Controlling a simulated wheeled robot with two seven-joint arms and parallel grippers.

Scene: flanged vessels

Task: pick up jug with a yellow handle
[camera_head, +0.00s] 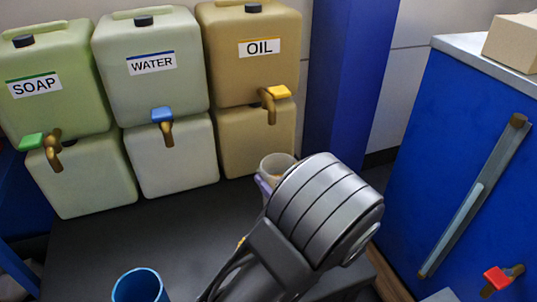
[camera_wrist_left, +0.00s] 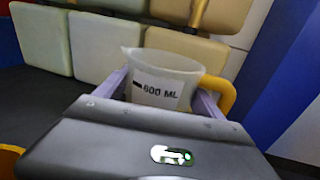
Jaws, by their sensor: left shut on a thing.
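The jug (camera_wrist_left: 165,72) is whitish and translucent, with a spout at its left, a "600 ML" mark and a yellow handle (camera_wrist_left: 222,95) at its right. My left gripper (camera_wrist_left: 163,98) is shut on the jug, with a pale purple finger on each side of its body. In the head view the jug's rim (camera_head: 277,161) shows just beyond my left wrist, in front of the oil container. Its lower part and handle are hidden there by my arm. I cannot tell whether its base touches the dark table. My right gripper is not in view.
A blue cup (camera_head: 140,286) is at the front. A blue cabinet (camera_head: 450,150) and a red-handled tap (camera_head: 498,278) are at right. The dark table's left middle is clear.

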